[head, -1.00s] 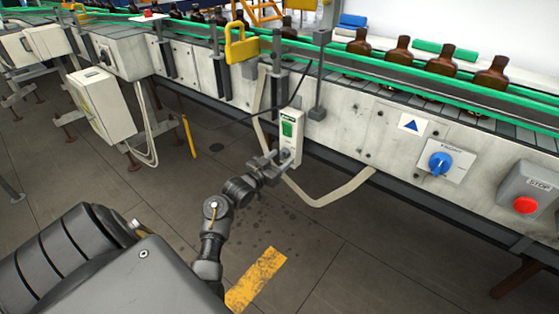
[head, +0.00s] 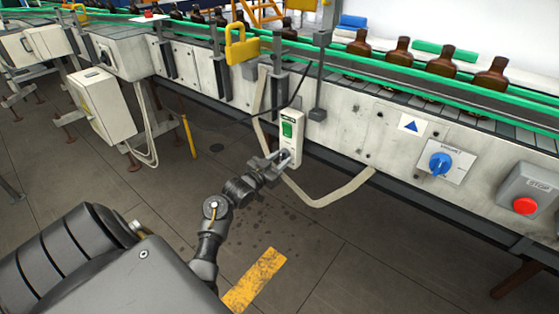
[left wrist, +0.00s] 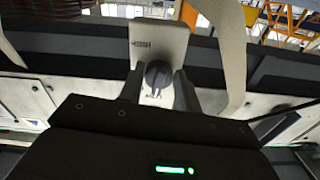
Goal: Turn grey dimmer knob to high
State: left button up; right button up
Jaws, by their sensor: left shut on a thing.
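The grey dimmer knob (left wrist: 158,74) sits on the lower part of a white box (left wrist: 158,40), seen close in the left wrist view. In the head view the fingers mostly hide the knob. The knob's scale marks are too small to read. My right gripper is not in view.
A blue rotary switch (head: 440,163) and a red stop button (head: 525,205) are on the right. Amber bottles (head: 440,60) stand on the conveyor.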

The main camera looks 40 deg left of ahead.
pick_arm(q)
jog(key=shift+a+r+m+p, duration=0.1)
jog(key=shift+r+m+p, duration=0.2)
jog(key=shift+m, duration=3.5)
jog(key=shift+a+r+m+p, duration=0.1)
jog(key=shift+m+p, duration=0.25)
jog(key=shift+m, duration=3.45)
jog(key=shift+a+r+m+p, duration=0.15)
jog(key=shift+m+p, duration=0.2)
jog(key=shift+m, duration=3.45)
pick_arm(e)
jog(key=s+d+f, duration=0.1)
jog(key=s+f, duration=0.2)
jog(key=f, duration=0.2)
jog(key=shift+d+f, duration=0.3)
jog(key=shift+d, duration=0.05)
pick_arm(q)
jog(key=shift+d, duration=0.1)
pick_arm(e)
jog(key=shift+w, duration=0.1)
pick_arm(q)
jog(key=o, duration=1)
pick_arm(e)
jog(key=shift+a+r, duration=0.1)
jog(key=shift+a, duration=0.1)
